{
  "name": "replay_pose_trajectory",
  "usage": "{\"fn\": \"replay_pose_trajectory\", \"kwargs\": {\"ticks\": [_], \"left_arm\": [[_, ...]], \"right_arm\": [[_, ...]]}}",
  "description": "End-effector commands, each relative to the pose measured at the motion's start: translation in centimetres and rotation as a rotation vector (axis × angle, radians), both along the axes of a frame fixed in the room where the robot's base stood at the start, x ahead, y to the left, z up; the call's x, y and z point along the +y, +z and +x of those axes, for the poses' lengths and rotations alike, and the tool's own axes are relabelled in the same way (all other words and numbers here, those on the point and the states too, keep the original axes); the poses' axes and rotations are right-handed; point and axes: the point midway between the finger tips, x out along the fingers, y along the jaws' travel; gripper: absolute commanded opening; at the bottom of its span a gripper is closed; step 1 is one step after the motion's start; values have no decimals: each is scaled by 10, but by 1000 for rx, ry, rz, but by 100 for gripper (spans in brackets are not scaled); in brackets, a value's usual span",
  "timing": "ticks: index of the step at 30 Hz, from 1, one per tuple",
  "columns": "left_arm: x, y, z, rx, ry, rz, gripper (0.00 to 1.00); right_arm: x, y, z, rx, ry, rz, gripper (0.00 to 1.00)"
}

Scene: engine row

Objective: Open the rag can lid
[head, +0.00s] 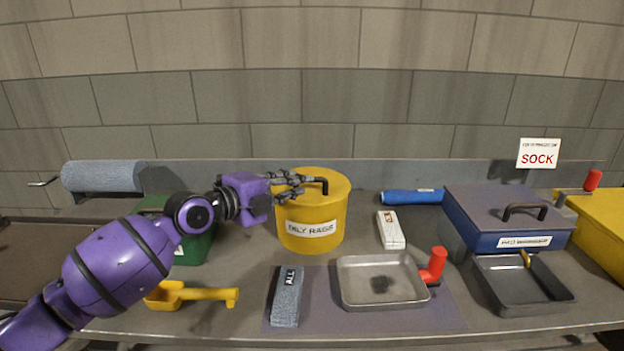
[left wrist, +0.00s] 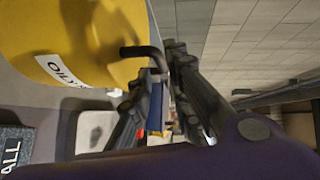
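The rag can (head: 311,222) is a yellow round can with an "OILY RAGS" label, standing upright at the back middle of the bench. Its yellow lid (head: 335,192) lies flat on top, closed, with a black bar handle (head: 323,183). My left gripper (head: 302,184) is at the lid's left side, its fingers apart and pointing at the handle. In the left wrist view the can (left wrist: 70,40) fills the upper left, and the bent handle (left wrist: 140,51) reaches between the fingertips (left wrist: 155,80). I cannot tell whether the fingers touch it. My right gripper is out of view.
A green bin (head: 195,248) stands left of the can, behind my left arm. A yellow scoop (head: 190,294), a grey cloth block (head: 287,297) and a metal tray (head: 380,282) lie in front. A white box (head: 390,230), a blue cylinder (head: 410,196) and a blue case (head: 508,220) are to the right.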

Motion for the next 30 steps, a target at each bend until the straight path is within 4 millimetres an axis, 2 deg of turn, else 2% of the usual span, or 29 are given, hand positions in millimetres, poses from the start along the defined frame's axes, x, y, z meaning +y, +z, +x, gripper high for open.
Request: {"fn": "replay_pose_trajectory", "kwargs": {"ticks": [3, 9, 15, 21, 25, 30], "left_arm": [[-16, 0, 15, -1, 0, -4, 17], [-34, -6, 33, 1, 0, -3, 17], [-41, -8, 39, 0, 0, 0, 17], [-41, -8, 39, 0, 0, 0, 17], [-41, -8, 39, 1, 0, -1, 0], [-41, -9, 39, 1, 0, 1, 0]], "right_arm": [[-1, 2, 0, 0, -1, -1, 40], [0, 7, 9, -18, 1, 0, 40], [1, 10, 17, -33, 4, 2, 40], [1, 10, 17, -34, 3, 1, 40], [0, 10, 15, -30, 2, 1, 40], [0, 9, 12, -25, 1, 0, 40]]}}
